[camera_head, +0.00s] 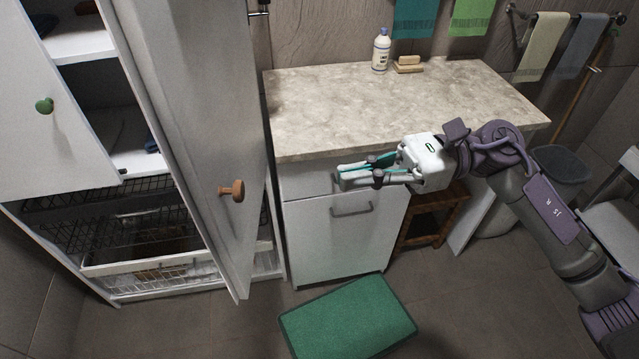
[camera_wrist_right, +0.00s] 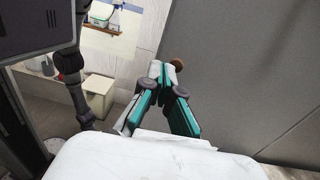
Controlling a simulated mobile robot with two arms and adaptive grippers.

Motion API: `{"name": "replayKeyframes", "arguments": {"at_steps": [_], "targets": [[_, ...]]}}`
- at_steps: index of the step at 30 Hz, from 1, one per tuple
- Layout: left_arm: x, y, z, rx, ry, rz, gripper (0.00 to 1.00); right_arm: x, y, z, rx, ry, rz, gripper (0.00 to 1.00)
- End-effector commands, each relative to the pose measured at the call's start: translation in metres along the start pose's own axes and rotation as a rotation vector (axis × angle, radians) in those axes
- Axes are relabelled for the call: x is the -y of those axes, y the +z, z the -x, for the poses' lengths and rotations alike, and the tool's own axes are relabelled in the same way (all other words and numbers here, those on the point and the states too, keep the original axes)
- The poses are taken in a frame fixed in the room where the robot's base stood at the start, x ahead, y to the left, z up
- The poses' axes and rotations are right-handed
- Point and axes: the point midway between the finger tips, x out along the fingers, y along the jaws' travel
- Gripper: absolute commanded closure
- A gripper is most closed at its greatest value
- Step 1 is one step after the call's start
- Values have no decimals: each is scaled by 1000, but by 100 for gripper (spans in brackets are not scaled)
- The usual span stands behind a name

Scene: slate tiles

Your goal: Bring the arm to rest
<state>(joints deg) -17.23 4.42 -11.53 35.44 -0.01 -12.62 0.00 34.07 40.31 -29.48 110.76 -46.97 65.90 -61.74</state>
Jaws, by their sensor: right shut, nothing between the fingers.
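My right arm (camera_head: 553,213) comes in from the right in the head view. My right gripper (camera_head: 338,175) is shut and empty, held in front of the counter cabinet near its upper drawer. Its fingers point left, toward the open cupboard door. In the right wrist view the fingers of the gripper (camera_wrist_right: 166,68) meet at the tips, with a grey panel behind and to the right. My left gripper does not show in either view.
A tall cupboard door (camera_head: 205,110) with a wooden knob (camera_head: 232,191) stands open at left. A stone-topped counter (camera_head: 320,110) carries a bottle (camera_head: 381,50) and a soap-like block (camera_head: 408,64). A green mat (camera_head: 348,318) lies on the floor. A wooden stool (camera_head: 430,218) stands beside the cabinet.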

Motion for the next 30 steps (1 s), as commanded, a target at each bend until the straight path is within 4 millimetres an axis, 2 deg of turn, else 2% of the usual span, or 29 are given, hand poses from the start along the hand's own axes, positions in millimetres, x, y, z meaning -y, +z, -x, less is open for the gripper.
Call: {"name": "replayKeyframes", "arguments": {"at_steps": [3,8,11,14,17,18,20,21,23,24,26,27,29,30], "targets": [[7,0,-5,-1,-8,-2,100,-2,-2,11,-1,-2,-2,100],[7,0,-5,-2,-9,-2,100,-3,0,16,0,-1,-1,100],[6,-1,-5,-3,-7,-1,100,4,-1,18,30,-23,-39,100],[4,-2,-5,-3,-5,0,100,34,-10,28,150,-112,-193,100],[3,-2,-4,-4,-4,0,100,82,-38,53,352,-259,-458,100],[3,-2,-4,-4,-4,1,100,101,-57,66,442,-326,-579,100],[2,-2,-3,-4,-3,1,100,126,-90,88,575,-421,-755,100],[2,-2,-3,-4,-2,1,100,139,-114,102,657,-479,-866,100],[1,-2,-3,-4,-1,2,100,152,-154,122,773,-562,-1018,100],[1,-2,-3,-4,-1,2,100,158,-182,134,846,-615,-1115,100],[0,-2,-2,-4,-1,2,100,161,-225,150,951,-691,-1250,100],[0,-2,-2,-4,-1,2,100,160,-254,160,1020,-740,-1337,100],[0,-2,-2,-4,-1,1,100,154,-298,173,1119,-813,-1458,100],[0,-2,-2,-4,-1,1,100,147,-328,180,1182,-861,-1535,100]]}}
